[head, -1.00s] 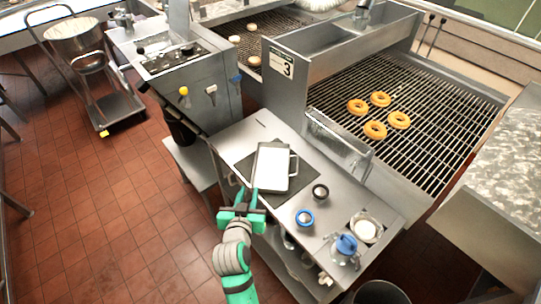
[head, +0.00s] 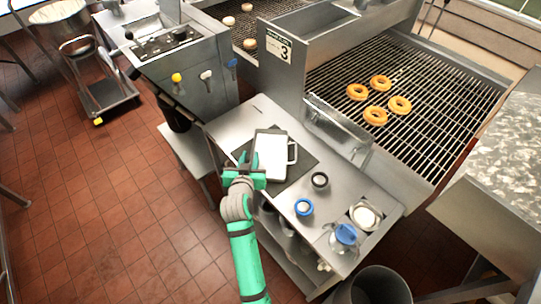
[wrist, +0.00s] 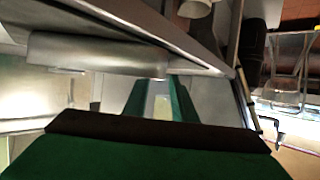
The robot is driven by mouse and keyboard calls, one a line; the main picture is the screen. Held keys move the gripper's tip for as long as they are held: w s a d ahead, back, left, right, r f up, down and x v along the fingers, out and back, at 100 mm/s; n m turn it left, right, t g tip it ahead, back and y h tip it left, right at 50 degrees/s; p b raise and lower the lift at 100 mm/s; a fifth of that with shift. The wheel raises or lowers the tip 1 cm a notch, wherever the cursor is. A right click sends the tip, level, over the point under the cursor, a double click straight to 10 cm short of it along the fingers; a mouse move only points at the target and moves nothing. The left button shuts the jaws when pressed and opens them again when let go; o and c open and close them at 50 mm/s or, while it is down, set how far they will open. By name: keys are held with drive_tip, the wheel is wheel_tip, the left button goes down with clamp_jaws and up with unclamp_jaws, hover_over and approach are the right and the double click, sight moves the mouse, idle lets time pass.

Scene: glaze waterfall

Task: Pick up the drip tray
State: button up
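The drip tray (head: 270,155) is a shallow pale tray with a grey rim and a loop handle on its right side. It lies flat on a dark mat on the steel table. My gripper (head: 246,164) is at the tray's left edge, in front of part of it. In the wrist view the two green fingers (wrist: 160,103) stand apart with a gap between them. A pale grey surface shows through the gap; I cannot tell whether it is the tray. Whether the fingers touch the tray is hidden.
A conveyor grill (head: 420,130) with several doughnuts stands behind. A bin (head: 380,285) stands in front.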

drive_tip(key=shift+x, duration=1.15)
clamp_jaws()
drive_tip(key=shift+r, duration=0.15)
idle(0.4)
